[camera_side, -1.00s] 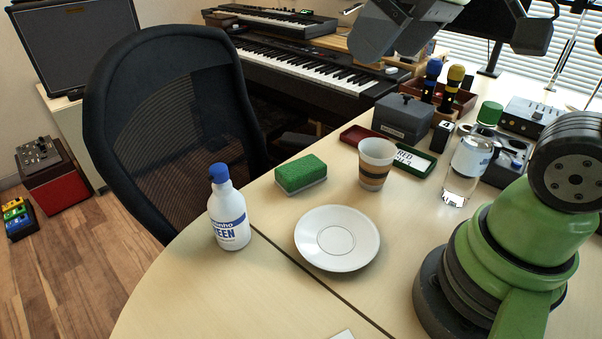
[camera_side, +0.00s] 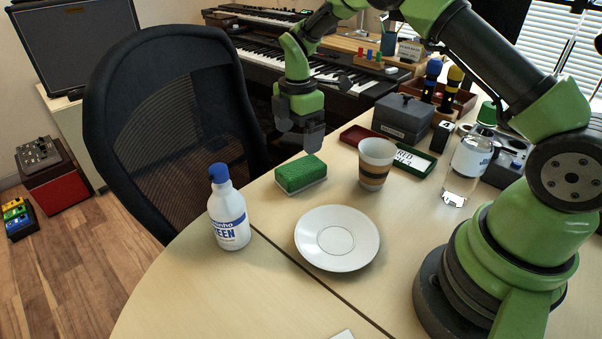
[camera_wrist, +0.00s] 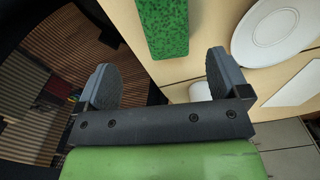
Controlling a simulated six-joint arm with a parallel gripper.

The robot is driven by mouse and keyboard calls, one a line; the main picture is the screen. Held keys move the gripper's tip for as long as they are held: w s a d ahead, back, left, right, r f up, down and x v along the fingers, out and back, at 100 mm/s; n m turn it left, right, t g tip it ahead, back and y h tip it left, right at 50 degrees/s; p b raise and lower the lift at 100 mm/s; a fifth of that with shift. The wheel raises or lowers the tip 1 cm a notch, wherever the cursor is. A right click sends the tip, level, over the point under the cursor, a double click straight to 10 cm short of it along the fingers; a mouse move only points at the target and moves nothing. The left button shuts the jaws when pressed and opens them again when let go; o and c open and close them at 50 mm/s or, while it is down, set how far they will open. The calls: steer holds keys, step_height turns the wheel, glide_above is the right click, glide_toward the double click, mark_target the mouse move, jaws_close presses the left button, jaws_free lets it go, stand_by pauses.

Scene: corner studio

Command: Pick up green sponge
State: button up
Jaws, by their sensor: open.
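The green sponge (camera_side: 301,174) lies on the wooden desk, near its edge by the chair, with a pale layer under its green top. It also shows at the top of the wrist view (camera_wrist: 163,25), ahead of the fingers. My gripper (camera_side: 299,143) hangs just behind and above the sponge in the side view, apart from it. In the wrist view its two fingers (camera_wrist: 160,85) are spread wide with nothing between them.
A white plate (camera_side: 337,238) lies in front of the sponge. A striped cup (camera_side: 375,165) stands to its right and a white bottle with a blue cap (camera_side: 228,208) to its left. A black chair (camera_side: 165,120) stands close behind the desk edge.

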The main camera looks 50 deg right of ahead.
mark_target(301, 166)
step_height(301, 166, down, 4)
steer(key=shift+f, duration=0.15)
steer(key=f, duration=0.5)
steer(key=shift+s, duration=0.4)
steer(key=shift+c, duration=0.4)
steer(key=c, duration=0.9)
